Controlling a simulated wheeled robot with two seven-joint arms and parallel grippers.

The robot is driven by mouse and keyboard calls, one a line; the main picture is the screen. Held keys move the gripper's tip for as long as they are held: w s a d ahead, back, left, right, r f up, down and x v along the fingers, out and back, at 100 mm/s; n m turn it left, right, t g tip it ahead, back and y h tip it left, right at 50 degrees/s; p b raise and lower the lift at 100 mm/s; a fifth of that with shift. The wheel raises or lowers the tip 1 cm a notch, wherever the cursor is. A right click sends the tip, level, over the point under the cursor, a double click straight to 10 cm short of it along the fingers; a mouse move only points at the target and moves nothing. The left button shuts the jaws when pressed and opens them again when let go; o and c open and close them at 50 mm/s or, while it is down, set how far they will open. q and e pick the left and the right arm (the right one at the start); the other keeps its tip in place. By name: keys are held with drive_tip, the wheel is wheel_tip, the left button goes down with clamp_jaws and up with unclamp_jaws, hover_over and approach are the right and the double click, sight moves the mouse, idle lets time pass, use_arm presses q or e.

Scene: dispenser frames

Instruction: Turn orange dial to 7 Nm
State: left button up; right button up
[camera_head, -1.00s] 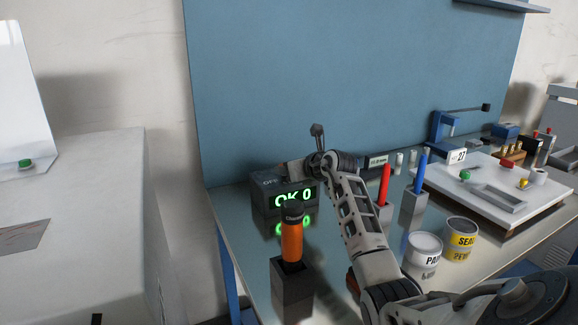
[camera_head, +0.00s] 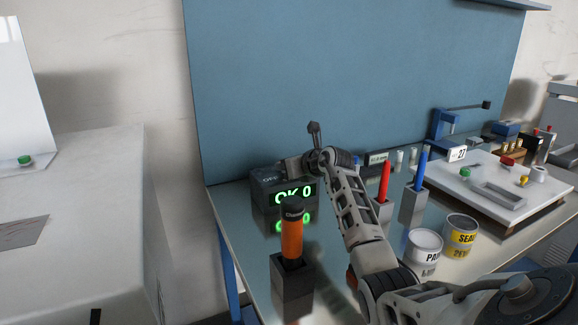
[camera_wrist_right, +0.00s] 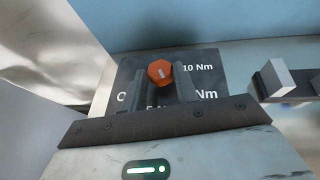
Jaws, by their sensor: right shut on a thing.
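The orange dial (camera_wrist_right: 160,72) sits on a dark plate (camera_wrist_right: 207,85) with white Nm markings in the right wrist view. "10 Nm" is readable to its right; other labels are partly hidden by my fingers. A pale mark on the dial runs nearly upright in that view. My right gripper (camera_wrist_right: 162,80) is shut on the dial, one finger on each side. The dial is hidden there. My left gripper is not in view.
An orange-handled tool (camera_head: 292,238) stands in a dark holder in front of the box. Red (camera_head: 384,182) and blue (camera_head: 421,168) tools stand in holders to the right, near two cans (camera_head: 424,246) and a white board (camera_head: 485,204). A blue panel (camera_head: 340,80) rises behind the bench.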

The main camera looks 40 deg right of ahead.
drive_tip(key=y+b, duration=0.1)
drive_tip(key=n+y+b, duration=0.1)
drive_tip(key=shift+d+f+n+b, duration=0.3)
drive_tip(key=shift+d, duration=0.05)
drive_tip(key=shift+d+n+y+b, duration=0.2)
drive_tip(key=shift+n+y+b, duration=0.65)
drive_tip(key=shift+b, duration=0.4)
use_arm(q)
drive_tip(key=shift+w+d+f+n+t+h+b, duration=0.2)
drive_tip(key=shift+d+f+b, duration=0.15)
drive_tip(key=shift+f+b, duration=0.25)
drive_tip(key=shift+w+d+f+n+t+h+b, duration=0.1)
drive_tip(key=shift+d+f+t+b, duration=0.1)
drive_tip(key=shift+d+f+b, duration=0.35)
use_arm(e)
drive_tip(key=shift+d+r+n+g+y, duration=0.15)
drive_tip(key=shift+n+g+y, duration=0.1)
drive_tip(key=shift+n+y, duration=0.6)
drive_tip(key=shift+d+r+n+g+y, duration=0.15)
drive_tip(key=shift+n+g+y, duration=0.1)
drive_tip(key=shift+n+y, duration=0.5)
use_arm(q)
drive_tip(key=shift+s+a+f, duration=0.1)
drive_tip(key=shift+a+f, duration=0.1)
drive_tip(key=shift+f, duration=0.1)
use_arm(e)
drive_tip(key=shift+w+n+y, duration=0.1)
drive_tip(key=shift+n+y, duration=0.25)
drive_tip(key=shift+y, duration=0.3)
drive_tip(key=o, duration=1)
